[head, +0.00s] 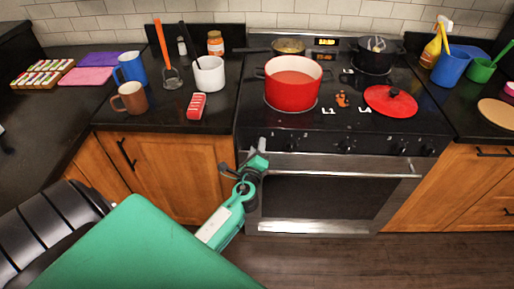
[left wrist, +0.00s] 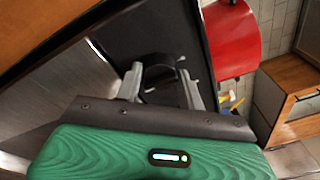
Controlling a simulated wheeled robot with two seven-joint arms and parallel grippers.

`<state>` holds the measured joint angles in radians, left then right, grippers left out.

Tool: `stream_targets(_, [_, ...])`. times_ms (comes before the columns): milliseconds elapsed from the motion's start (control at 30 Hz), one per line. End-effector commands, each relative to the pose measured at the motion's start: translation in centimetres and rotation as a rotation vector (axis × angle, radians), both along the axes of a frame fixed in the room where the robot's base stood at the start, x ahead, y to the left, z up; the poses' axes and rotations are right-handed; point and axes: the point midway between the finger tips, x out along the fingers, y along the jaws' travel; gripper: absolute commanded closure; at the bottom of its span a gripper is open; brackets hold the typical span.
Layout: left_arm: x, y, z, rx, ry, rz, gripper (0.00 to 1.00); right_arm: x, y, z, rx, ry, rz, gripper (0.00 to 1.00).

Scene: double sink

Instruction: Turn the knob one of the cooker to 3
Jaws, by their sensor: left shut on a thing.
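The cooker (head: 400,133) has a row of dark knobs along its front edge. My left gripper (head: 262,146) is at the left end of that row, above the oven door handle. In the left wrist view, the two grey fingers of this gripper (left wrist: 161,74) are on either side of a dark round knob (left wrist: 158,62), shut on it. In the head view this knob is largely hidden by the gripper. Its setting cannot be read. Other knobs (head: 345,147) show further right. My right gripper is not in view.
A red pot (head: 293,88) stands on the front left of the cooktop, with a red lid (head: 390,101) to its right. The oven door handle (head: 345,173) sticks out below the knobs. A white mug (head: 209,76) and a red-and-white item (head: 197,106) are on the left counter.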

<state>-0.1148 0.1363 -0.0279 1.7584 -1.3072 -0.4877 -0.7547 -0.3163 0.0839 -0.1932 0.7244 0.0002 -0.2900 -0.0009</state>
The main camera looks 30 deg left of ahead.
Motion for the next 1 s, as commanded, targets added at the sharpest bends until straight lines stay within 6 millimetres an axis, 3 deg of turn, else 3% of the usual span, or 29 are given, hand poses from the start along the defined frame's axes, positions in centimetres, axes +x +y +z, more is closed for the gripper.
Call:
stream_targets(167, [0.0,0.0,-0.1,0.001,0.002,0.000,0.84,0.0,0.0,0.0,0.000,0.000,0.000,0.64])
stream_targets(200, [0.0,0.0,-0.1,0.001,0.002,0.000,0.55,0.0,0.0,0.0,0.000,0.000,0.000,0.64])
stream_targets(300, [0.0,0.0,-0.1,0.000,0.002,0.000,0.40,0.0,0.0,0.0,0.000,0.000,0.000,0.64])
stream_targets(667, [-0.5,-0.2,-0.2,-0.001,0.001,0.000,0.40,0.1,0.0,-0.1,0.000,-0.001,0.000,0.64])
stream_targets(1000, [-5.9,-2.7,-0.4,-0.003,0.002,-0.001,0.40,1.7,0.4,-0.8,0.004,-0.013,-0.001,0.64])
